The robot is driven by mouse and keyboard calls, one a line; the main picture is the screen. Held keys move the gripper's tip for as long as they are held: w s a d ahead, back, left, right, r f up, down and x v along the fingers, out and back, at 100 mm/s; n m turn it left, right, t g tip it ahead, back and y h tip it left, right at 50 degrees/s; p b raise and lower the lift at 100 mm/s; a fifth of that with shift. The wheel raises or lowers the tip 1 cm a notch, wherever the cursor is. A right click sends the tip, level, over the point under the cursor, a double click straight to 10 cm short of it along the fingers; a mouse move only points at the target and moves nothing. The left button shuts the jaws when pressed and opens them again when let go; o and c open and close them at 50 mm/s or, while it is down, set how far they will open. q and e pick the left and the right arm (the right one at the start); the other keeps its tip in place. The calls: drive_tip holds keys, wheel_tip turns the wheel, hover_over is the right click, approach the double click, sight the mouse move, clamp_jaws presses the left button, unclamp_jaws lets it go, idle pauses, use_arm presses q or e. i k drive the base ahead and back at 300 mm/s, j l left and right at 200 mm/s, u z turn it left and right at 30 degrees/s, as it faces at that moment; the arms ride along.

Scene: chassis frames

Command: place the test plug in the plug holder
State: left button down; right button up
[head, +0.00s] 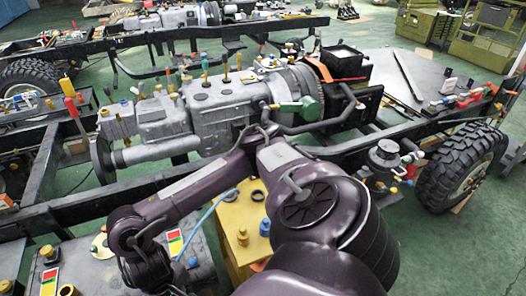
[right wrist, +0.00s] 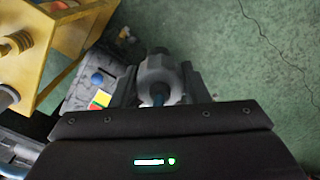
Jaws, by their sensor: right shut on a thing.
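My right gripper (right wrist: 157,92) is shut on a grey hex-shaped piece, which I take to be the test plug (right wrist: 155,70). A bit of blue shows at its near end, between the fingers. In the head view my right arm folds down to the lower left, and I cannot make out its fingertips or the plug there. In the wrist view the plug is over the right edge of a grey block and the green floor. I cannot tell for certain which thing is the plug holder. My left gripper is not in view.
A yellow stand (head: 231,252) carries blue and yellow fittings and a dark ring. The grey block (right wrist: 84,93) has a blue knob and a coloured label. A vehicle chassis with a grey gearbox (head: 230,107) and wheels lies beyond. Green floor (right wrist: 255,45) is open at right.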

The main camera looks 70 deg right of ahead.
sight(258, 197)
drive_tip(key=k+l, duration=0.1)
drive_tip(key=l, duration=0.3)
drive_tip(key=k+l+z, duration=0.1)
drive_tip(key=l, duration=0.3)
drive_tip(key=k+l, duration=0.1)
drive_tip(key=l, duration=0.3)
drive_tip(key=k+l+z, duration=0.1)
drive_tip(key=l, duration=0.35)
drive_tip(key=i+l, duration=0.2)
drive_tip(key=l, duration=0.2)
